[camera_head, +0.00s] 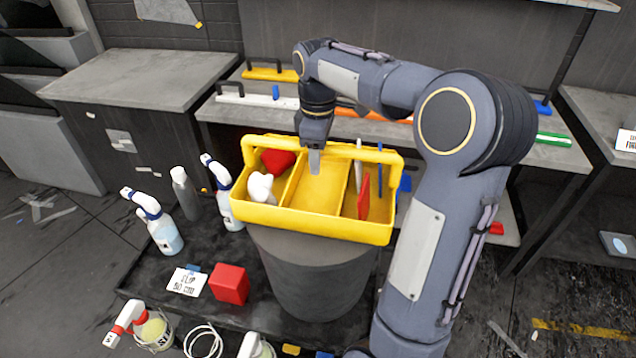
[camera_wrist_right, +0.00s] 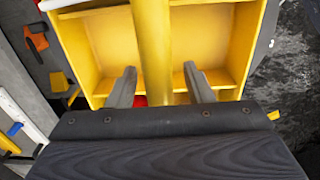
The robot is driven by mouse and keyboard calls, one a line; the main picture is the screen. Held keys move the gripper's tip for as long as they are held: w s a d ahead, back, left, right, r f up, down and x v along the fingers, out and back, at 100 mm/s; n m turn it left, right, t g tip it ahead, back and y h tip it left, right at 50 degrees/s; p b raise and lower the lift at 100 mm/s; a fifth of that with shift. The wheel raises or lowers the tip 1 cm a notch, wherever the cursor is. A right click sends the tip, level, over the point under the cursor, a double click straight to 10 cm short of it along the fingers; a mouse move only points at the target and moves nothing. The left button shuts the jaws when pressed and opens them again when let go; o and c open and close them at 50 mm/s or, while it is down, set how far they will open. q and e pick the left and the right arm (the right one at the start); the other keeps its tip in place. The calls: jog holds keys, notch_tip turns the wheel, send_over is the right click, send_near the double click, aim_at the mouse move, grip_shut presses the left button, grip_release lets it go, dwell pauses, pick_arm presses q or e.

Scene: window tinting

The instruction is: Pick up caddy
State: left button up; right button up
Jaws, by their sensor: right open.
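The yellow caddy (camera_head: 313,222) stands on a dark round drum (camera_head: 313,277) in the middle of the head view. It has several compartments and a long bar handle (camera_head: 340,149) along its top. A red item and a white item sit in its left part; thin red, white and blue items stand in its right part. My right gripper (camera_head: 314,160) points down at the handle. In the right wrist view the two fingers of that gripper (camera_wrist_right: 162,88) are apart, one on each side of the yellow handle bar (camera_wrist_right: 153,50). I cannot tell whether they touch it. My left gripper is not in view.
Spray bottles (camera_head: 160,228) and a red block (camera_head: 230,284) stand on the dark mat left of the drum. A grey bench (camera_head: 225,108) with coloured squeegees lies behind the caddy. A grey cabinet (camera_head: 140,75) stands at the back left.

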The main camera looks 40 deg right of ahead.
jog(key=shift+f, duration=0.1)
jog(key=shift+c, duration=0.4)
grip_shut()
dwell(1.0)
